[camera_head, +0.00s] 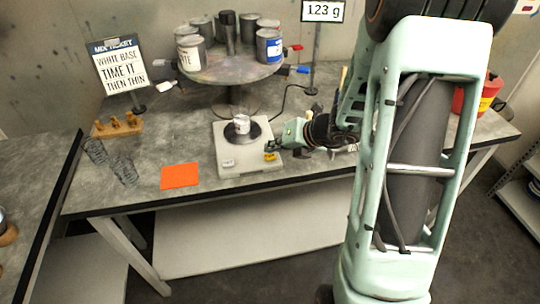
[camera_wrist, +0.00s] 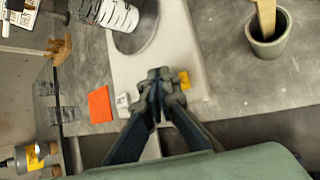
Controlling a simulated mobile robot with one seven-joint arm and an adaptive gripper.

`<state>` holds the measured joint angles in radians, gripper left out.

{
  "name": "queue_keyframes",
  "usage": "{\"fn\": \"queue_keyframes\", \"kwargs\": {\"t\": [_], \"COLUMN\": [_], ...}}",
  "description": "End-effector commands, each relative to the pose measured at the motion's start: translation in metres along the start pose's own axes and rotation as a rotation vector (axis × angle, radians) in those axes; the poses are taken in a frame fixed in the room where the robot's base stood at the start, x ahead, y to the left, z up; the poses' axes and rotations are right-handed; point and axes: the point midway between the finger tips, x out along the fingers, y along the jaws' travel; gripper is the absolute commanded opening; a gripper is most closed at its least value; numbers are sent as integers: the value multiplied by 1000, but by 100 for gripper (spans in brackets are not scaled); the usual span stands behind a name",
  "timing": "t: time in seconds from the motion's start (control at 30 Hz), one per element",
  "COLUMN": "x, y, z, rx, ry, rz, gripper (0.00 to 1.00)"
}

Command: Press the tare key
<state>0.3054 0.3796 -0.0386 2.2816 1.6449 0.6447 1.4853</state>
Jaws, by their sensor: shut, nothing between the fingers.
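A pale bench scale (camera_head: 220,140) stands on the grey table, with a dark round pan (camera_head: 258,132). A small pale can (camera_head: 241,124) stands on the pan; its streaked side shows in the wrist view (camera_wrist: 118,15). On the scale's front edge are a white key (camera_head: 228,163) and a yellow key (camera_head: 270,156); their lettering is too small to read. My gripper (camera_head: 271,146) is shut and empty, above the front right of the scale by the yellow key. In the wrist view its fingertips (camera_wrist: 157,78) lie between the white key (camera_wrist: 122,100) and yellow key (camera_wrist: 184,79), nearer the yellow one.
A display (camera_head: 323,11) on a post reads 123 g. A turntable (camera_head: 225,72) with several cans stands behind the scale. An orange square (camera_head: 180,176) and mesh cones (camera_head: 124,169) lie left. A grey pot (camera_wrist: 284,35) with a wooden stick stands right of the scale.

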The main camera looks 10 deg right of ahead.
Motion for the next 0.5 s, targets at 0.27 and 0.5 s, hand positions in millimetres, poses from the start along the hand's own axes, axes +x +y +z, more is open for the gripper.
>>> {"fn": "queue_keyframes", "kwargs": {"t": [0.27,0.5], "x": [5,6], "y": [-4,-4], "z": [-4,-4], "rx": [0,0], "ry": [0,0], "rz": [0,0], "gripper": [0,0]}}
